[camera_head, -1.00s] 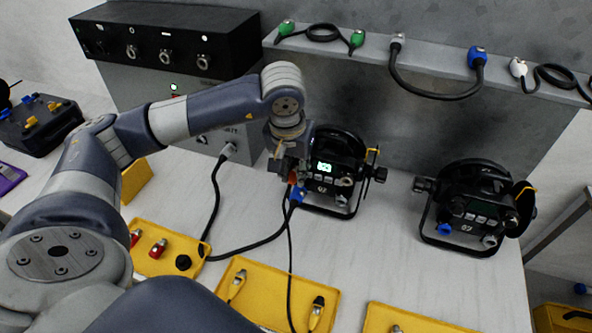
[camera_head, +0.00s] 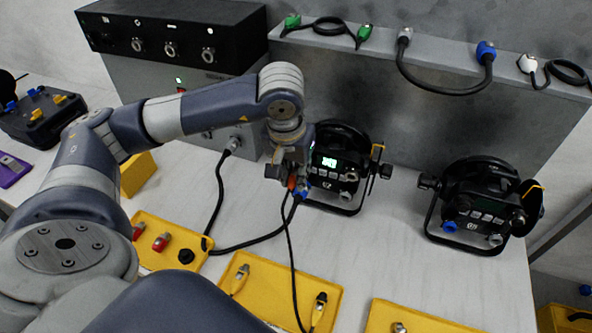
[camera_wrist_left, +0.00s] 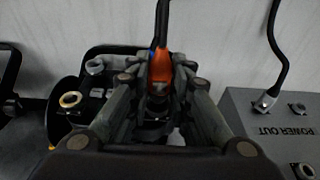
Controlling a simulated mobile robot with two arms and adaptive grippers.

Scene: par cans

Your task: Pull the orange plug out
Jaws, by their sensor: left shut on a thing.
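The orange plug (camera_head: 291,183) is at the left side of the nearer par can (camera_head: 338,172), with a thin black cable hanging from it. My left gripper (camera_head: 288,176) is shut on it. In the left wrist view the orange plug body (camera_wrist_left: 160,68) is between the two fingers (camera_wrist_left: 163,80), with its cable rising to the top edge. The plug's front end is hidden by the fingers, so I cannot tell whether it is seated in the socket. A blue plug (camera_head: 302,194) is close beside it. My right gripper is not in view.
A second par can (camera_head: 472,207) stands to the right. Yellow trays (camera_head: 262,310) with connectors lie in front. A grey power box (camera_head: 135,85) stands behind my left arm. A thick black cable (camera_head: 245,245) loops across the table. Bare table lies between the cans.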

